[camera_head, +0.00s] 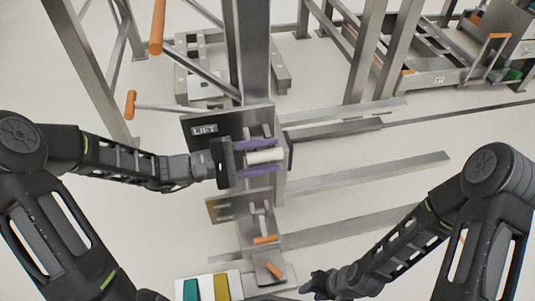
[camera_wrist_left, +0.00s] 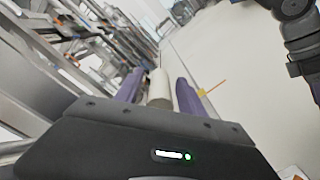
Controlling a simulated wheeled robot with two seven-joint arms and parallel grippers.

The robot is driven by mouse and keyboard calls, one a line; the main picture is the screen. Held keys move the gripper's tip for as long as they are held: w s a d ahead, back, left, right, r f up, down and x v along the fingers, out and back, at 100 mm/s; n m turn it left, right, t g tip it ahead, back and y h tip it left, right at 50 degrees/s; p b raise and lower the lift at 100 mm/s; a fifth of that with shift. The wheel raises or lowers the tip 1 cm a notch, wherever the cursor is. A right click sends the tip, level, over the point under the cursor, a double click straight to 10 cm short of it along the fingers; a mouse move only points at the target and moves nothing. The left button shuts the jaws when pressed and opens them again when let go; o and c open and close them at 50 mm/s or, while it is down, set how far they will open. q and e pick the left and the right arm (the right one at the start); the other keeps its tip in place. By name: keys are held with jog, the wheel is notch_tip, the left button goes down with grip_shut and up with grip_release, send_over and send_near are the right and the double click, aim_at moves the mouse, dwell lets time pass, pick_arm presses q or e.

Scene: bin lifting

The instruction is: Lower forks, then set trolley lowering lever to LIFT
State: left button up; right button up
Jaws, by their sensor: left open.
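The trolley's steel panel carries a plate marked "LIFT" (camera_head: 205,130). A white cylindrical grip (camera_head: 263,156) sits beside that plate. My left gripper (camera_head: 272,155) is open, with one purple finger on each side of the white grip; I cannot tell whether they touch it. In the left wrist view the grip (camera_wrist_left: 160,90) shows between the fingers (camera_wrist_left: 159,92). Steel forks (camera_head: 365,172) extend to the right, low above the floor. A lower lever with an orange end (camera_head: 265,240) stands below the panel. My right gripper (camera_head: 318,284) is low in the picture, its finger gap unclear.
More orange-ended levers (camera_head: 131,104) stick out at the upper left. A teal and yellow board (camera_head: 207,288) lies at the bottom edge. Steel frames and another machine (camera_head: 440,75) stand behind.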

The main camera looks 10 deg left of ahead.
pick_arm(q)
grip_shut()
dwell(0.3)
dwell(1.0)
